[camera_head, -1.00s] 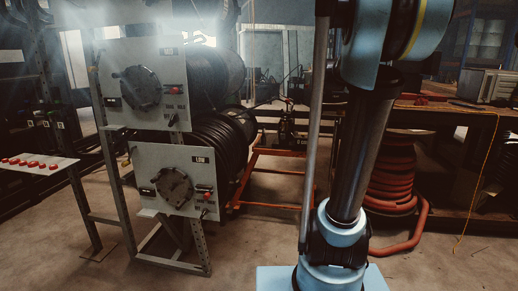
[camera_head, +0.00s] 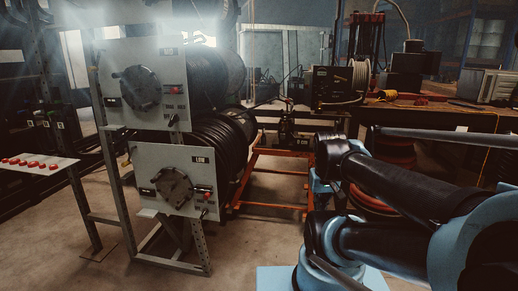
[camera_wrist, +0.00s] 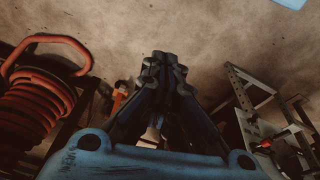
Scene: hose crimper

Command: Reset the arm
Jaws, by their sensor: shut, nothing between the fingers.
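My gripper (camera_wrist: 164,62) shows in the wrist view with its dark fingers together and nothing between them. It points over bare concrete floor (camera_wrist: 205,35) and touches nothing that I can see. In the head view my arm is folded low at the right, with its black and blue links lying across the lower right. I cannot clearly make out the fingers there.
A rack with LOW panel (camera_head: 181,180) and an upper panel (camera_head: 140,82) stands at left, with black hose reels behind. A workbench (camera_head: 440,108) is at right. A red hose coil (camera_wrist: 35,105) shows in the wrist view.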

